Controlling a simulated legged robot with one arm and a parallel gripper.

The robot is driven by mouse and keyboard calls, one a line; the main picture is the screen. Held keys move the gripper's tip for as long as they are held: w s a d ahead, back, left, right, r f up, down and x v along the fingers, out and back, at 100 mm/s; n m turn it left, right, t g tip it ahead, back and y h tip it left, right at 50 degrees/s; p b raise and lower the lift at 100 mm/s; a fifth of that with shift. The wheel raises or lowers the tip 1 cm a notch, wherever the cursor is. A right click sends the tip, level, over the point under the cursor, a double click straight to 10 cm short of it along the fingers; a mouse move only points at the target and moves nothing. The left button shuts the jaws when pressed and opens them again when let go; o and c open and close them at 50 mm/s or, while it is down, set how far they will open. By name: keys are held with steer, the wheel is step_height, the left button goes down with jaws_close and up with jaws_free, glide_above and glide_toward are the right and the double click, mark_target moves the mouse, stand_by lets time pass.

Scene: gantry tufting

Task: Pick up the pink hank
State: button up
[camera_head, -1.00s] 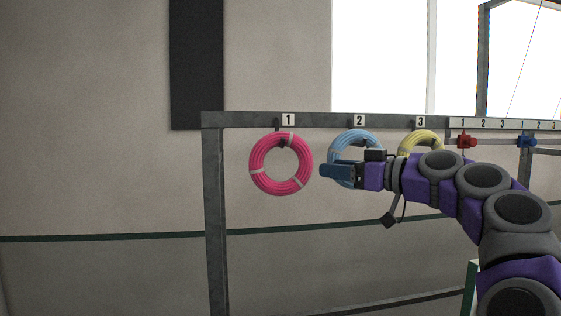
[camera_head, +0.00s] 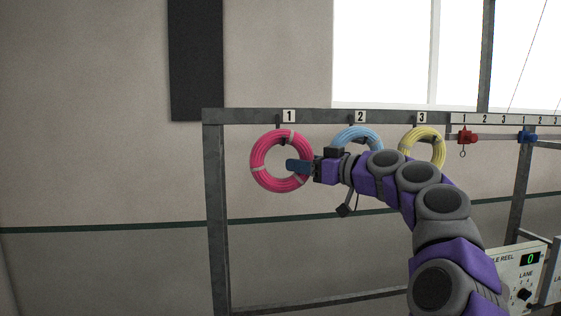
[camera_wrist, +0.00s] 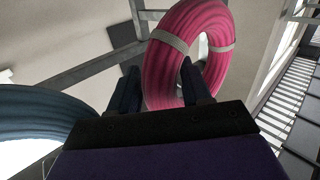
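The pink hank (camera_head: 268,177), a ring of coiled yarn with pale ties, hangs upright under label 1 on the rail. My gripper (camera_head: 290,166) reaches in from the right, and its fingers overlap the hank's right side and central hole in the head view. In the wrist view my gripper (camera_wrist: 158,70) has its two dark fingers spread apart. One side of the pink hank (camera_wrist: 165,75) shows in the gap between them and just beyond. I see no clear grip on it; contact with the fingers cannot be told.
A blue hank (camera_head: 352,134) hangs under label 2, partly behind my arm; it looms at left in the wrist view (camera_wrist: 40,108). A yellow hank (camera_head: 432,142) hangs under label 3. The grey rail (camera_head: 250,117) and post (camera_head: 215,210) frame them. Left of the post is clear.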

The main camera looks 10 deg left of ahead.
mark_target(309, 150)
steer(key=shift+d, duration=0.15)
steer(key=c, duration=0.8)
steer(key=shift+w+d+r, duration=0.15)
steer(key=shift+w+r, duration=0.05)
steer(key=shift+r, duration=0.4)
steer(key=shift+s+r+p, duration=0.1)
steer(key=shift+r+p, duration=0.55)
steer(key=shift+r, duration=0.5)
steer(key=shift+s+b, duration=0.45)
steer(key=shift+b, duration=0.1)
steer(key=s+b, duration=0.2)
steer(key=s, duration=0.1)
steer(key=shift+s+d, duration=0.15)
steer(key=shift+d, duration=0.05)
steer(key=s+d+b, duration=0.1)
steer(key=s, duration=0.3)
steer(key=s+r+b, duration=0.1)
steer(key=s, duration=0.2)
steer(key=s+d+b, duration=0.1)
steer(key=s+b, duration=0.1)
steer(key=s, duration=0.2)
steer(key=shift+s+d+r, duration=0.2)
steer(key=shift+s+d, duration=0.1)
